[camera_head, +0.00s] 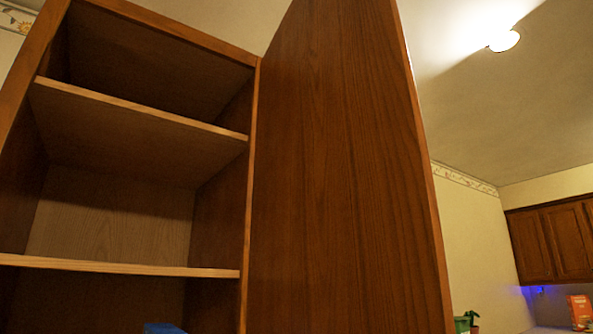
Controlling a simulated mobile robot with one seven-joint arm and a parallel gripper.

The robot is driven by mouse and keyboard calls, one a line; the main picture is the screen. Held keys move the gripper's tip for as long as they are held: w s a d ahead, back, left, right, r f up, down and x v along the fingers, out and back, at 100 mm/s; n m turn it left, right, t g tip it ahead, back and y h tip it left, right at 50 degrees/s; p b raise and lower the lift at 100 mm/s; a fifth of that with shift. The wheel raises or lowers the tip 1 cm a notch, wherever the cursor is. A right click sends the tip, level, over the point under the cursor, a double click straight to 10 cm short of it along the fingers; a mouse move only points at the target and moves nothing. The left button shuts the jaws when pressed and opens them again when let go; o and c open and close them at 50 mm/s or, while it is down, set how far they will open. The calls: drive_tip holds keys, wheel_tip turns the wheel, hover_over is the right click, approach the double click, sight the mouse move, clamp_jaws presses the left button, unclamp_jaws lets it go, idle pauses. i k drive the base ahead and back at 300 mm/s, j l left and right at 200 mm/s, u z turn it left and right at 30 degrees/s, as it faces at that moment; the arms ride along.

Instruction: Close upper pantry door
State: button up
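The upper pantry door (340,180) stands wide open, hinged on the right side of the pantry cabinet (252,130). I see its broad brown wooden inner face, and its free edge is toward the right. The cabinet interior is exposed, with an upper shelf (140,108) and a lower shelf (120,266), both bare where visible. The bottom of the door and of the cabinet is cut off by the picture edge. My gripper is not in view.
A blue object (163,328) shows at the bottom edge before the cabinet; I cannot tell what it is. A ceiling lamp (504,40) is lit.

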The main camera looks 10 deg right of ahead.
sight(346, 237)
drive_tip(key=i+l+u, duration=0.1)
drive_tip(key=l, duration=0.35)
drive_tip(key=i+l+u, duration=0.1)
drive_tip(key=l, duration=0.35)
drive_tip(key=i+l+u, duration=0.1)
drive_tip(key=l, duration=0.35)
drive_tip(key=i+l+u, duration=0.15)
drive_tip(key=l, duration=0.3)
drive_tip(key=l+u, duration=0.4)
drive_tip(key=i+l+u, duration=0.1)
drive_tip(key=u, duration=0.25)
drive_tip(key=l, duration=0.1)
